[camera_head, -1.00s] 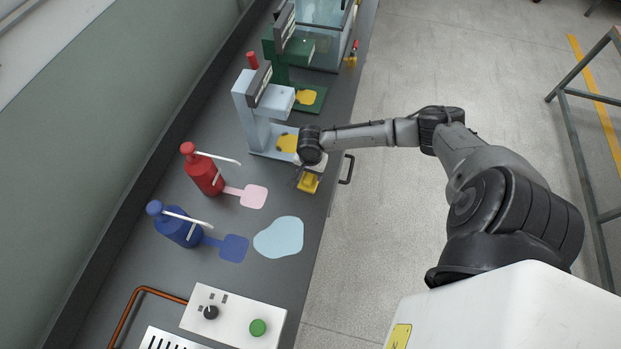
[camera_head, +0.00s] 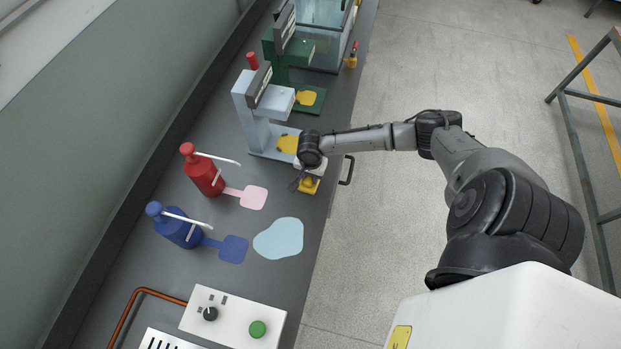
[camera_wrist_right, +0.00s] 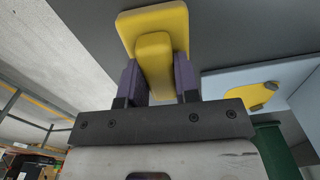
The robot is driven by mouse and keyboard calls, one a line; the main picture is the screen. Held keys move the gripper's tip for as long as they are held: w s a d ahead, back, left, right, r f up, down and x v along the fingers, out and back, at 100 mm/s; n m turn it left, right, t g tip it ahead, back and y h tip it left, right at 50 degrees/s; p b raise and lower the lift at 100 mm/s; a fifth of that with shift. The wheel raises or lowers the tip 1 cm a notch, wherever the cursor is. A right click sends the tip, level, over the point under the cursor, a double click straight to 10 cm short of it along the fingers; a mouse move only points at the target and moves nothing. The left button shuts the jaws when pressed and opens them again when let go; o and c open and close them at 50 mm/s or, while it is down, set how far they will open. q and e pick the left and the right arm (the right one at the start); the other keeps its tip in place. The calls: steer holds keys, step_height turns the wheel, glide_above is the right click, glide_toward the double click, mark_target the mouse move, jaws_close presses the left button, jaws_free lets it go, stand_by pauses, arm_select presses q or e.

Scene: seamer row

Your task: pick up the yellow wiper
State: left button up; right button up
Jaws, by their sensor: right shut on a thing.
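The yellow wiper (camera_head: 310,186) is at the bench's right edge, below the light-blue machine in the head view. In the right wrist view the wiper (camera_wrist_right: 153,52) shows as a wide yellow plate with a raised grip block. My right gripper (camera_head: 306,184) is over the wiper, pointing down. In the wrist view its two purple fingers (camera_wrist_right: 156,82) stand on either side of the grip block and are shut on it. I cannot tell whether the wiper touches the bench. My left gripper is not in view.
The light-blue machine (camera_head: 262,130) and a green machine (camera_head: 277,55) stand close by, each with a yellow patch on its base. Red (camera_head: 204,172) and blue (camera_head: 177,226) pump bottles stand left. A light-blue puddle shape (camera_head: 279,238) lies below. A dark handle (camera_head: 346,169) sticks out at the bench edge.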

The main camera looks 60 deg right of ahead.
steer(key=shift+r, duration=0.4)
steer(key=r, duration=0.2)
steer(key=r+p, duration=0.1)
steer(key=r, duration=0.1)
steer(key=shift+s+d, duration=0.15)
steer(key=shift+s, duration=0.1)
steer(key=s+d+r+p, duration=0.25)
steer(key=s+r, duration=0.25)
steer(key=s, duration=0.4)
steer(key=r+p, duration=0.4)
steer(key=r, duration=0.1)
steer(key=s+r+p, duration=0.1)
steer(key=r+p, duration=0.9)
steer(key=shift+s+d+r, duration=0.25)
steer(key=shift+s+d, duration=0.05)
steer(key=shift+d, duration=0.05)
stand_by(0.8)
steer(key=shift+w+f, duration=0.1)
